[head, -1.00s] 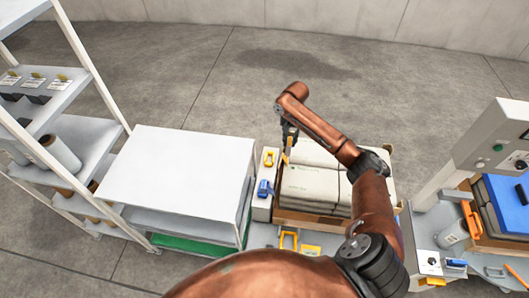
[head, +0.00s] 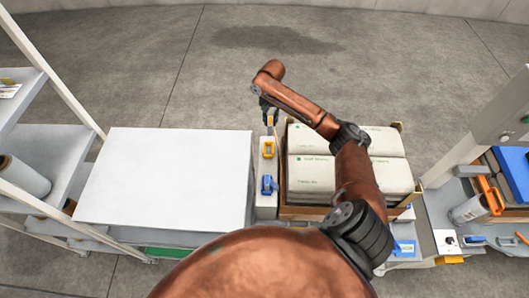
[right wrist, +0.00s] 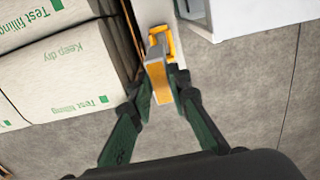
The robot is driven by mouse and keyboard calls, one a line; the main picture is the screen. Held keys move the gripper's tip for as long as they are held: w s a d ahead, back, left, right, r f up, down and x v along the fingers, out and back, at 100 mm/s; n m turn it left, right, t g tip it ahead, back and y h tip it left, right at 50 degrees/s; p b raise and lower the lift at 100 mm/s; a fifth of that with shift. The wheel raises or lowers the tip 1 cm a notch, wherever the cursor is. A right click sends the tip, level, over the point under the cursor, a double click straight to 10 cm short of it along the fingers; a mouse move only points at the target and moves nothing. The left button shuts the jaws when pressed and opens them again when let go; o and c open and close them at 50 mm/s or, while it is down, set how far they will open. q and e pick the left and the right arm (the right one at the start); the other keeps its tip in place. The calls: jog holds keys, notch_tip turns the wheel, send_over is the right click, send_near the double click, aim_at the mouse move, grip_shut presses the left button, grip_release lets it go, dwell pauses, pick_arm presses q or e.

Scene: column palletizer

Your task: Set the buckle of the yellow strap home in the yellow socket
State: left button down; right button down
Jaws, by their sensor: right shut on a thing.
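The yellow socket (head: 268,149) sits on a narrow white ledge (head: 266,207) beside the crate of sacks. In the right wrist view the socket (right wrist: 171,42) shows just beyond my fingertips, partly hidden by the buckle. My right gripper (head: 268,117) is at the far end of the ledge. In the right wrist view its green fingers (right wrist: 164,86) are shut on the yellow strap's buckle (right wrist: 157,72), a yellow and grey piece. The buckle overlaps the socket in this view; whether they touch I cannot tell. My left gripper is not in view.
A blue socket (head: 268,185) sits nearer on the same ledge. The crate (head: 302,212) of white sacks (head: 311,173) stands right of it. A white table (head: 165,178) stands to the left, shelving beyond it. A control post stands at the far right.

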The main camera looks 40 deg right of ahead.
aim_at(269, 129)
jog(key=f+b, duration=0.3)
jog(key=f, duration=0.2)
jog(key=w+f+b, duration=0.1)
jog(key=f+b, duration=0.1)
jog(key=f, duration=0.1)
jog(key=shift+d+b, duration=0.1)
jog(key=shift+b, duration=0.2)
notch_tip(269, 129, down, 10)
jog(key=shift+r+b, duration=0.2)
jog(key=shift+b, duration=0.75)
jog(key=shift+f, duration=0.25)
jog(key=shift+r, duration=0.1)
jog(key=c, duration=1.8)
grip_release()
